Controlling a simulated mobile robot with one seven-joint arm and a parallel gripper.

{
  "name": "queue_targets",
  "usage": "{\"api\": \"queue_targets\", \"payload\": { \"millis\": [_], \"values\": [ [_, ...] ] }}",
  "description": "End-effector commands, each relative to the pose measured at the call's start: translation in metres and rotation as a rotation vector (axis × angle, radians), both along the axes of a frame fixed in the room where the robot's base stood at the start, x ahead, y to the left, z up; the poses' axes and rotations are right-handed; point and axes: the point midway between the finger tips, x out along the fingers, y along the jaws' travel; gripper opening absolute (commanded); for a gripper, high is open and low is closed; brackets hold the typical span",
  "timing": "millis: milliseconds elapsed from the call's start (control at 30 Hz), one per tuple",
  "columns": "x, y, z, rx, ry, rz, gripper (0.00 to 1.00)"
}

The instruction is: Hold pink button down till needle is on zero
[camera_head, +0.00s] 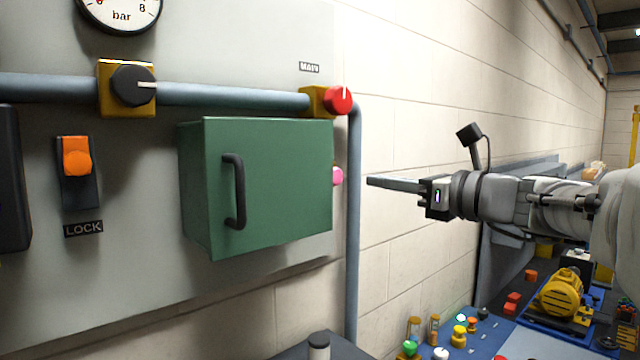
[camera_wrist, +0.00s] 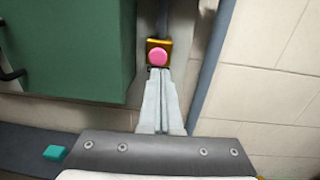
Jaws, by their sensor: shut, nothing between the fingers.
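The pink button (camera_head: 338,176) shows at the right side of the green box, partly hidden behind it. In the wrist view the pink button (camera_wrist: 157,57) sits on a yellow base. My gripper (camera_head: 370,181) is shut and empty, its tips pointing left toward the button, with a visible gap in the head view. In the wrist view my gripper's fingertips (camera_wrist: 160,72) appear just below the button. The gauge (camera_head: 118,12), marked bar, is cut off by the top edge. Its needle cannot be read.
The green box (camera_head: 285,185) with a black handle stands out from the panel beside the button. A grey-blue pipe (camera_head: 354,230) runs down right of the button. A red knob (camera_head: 338,100) is above it. A cluttered blue bench (camera_head: 480,340) is below my arm.

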Motion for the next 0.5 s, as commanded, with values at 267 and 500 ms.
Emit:
{"api": "queue_targets", "payload": {
  "millis": [267, 500],
  "values": [
    [-0.039, -0.033, -0.003, 0.000, 0.001, -0.001, 0.00],
    [-0.049, -0.040, -0.002, -0.001, 0.002, 0.001, 0.00]
  ]
}}
